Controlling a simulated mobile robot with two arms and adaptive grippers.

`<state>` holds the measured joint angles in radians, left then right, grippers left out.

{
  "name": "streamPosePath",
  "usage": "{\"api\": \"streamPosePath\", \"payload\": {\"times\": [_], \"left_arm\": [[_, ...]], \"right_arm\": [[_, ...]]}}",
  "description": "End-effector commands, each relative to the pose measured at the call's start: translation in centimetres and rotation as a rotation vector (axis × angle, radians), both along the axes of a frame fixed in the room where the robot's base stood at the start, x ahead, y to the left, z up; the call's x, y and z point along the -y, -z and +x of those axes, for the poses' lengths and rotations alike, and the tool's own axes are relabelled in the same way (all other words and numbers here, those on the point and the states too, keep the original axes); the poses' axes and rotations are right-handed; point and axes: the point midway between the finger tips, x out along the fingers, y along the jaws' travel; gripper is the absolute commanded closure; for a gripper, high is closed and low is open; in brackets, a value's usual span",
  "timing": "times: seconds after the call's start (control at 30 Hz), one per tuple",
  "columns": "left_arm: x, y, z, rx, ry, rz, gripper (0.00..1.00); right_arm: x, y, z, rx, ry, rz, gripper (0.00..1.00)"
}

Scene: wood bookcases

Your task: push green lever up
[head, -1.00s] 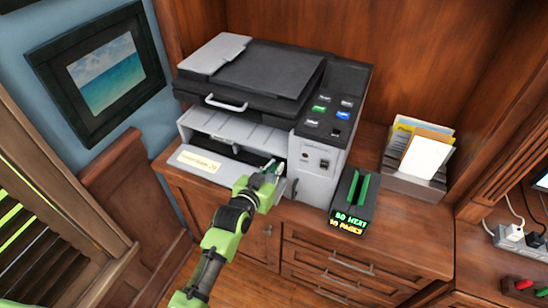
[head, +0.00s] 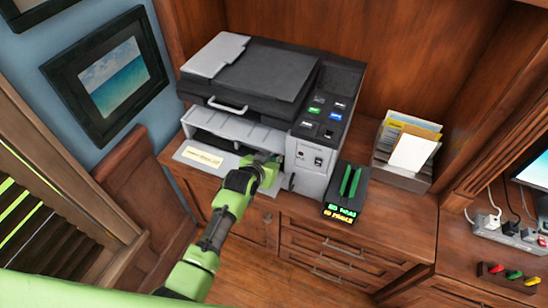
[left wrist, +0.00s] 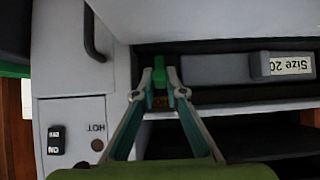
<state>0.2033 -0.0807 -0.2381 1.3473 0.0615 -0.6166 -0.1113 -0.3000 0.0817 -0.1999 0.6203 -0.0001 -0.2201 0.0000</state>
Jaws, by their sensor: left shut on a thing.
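The printer (head: 235,130) stands on the wooden cabinet, its front flap open and its label (head: 203,157) at the left. My left gripper (head: 268,161) reaches in from below at the right end of the opening and hides the lever in the head view. In the left wrist view, turned upside down, the green lever (left wrist: 159,63) shows between the fingertips of my left gripper (left wrist: 160,88). The fingers are closed on it from both sides. My right gripper is in neither view.
Right of the printer stand a black box (head: 345,192) with green upright strips and a lit display, and a paper holder (head: 402,165). A power strip (head: 510,233) and a small panel of coloured levers (head: 508,278) are farther right. A framed picture (head: 108,75) hangs left.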

Motion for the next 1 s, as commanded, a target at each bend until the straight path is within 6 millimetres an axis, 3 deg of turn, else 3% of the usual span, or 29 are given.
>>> {"api": "streamPosePath", "payload": {"times": [0.27,0.3,0.73,1.0], "left_arm": [[0.0,0.0,0.0,0.000,0.000,0.000,1.00],[0.0,0.0,0.0,0.000,0.000,0.000,0.81],[-0.1,-0.2,-0.3,0.000,0.000,0.000,0.81],[-1.0,-2.0,-2.9,0.000,0.000,0.001,0.81]], "right_arm": [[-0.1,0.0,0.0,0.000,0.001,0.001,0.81],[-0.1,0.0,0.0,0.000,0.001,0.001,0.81],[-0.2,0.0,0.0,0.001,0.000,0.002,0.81],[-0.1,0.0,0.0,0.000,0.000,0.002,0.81]]}}
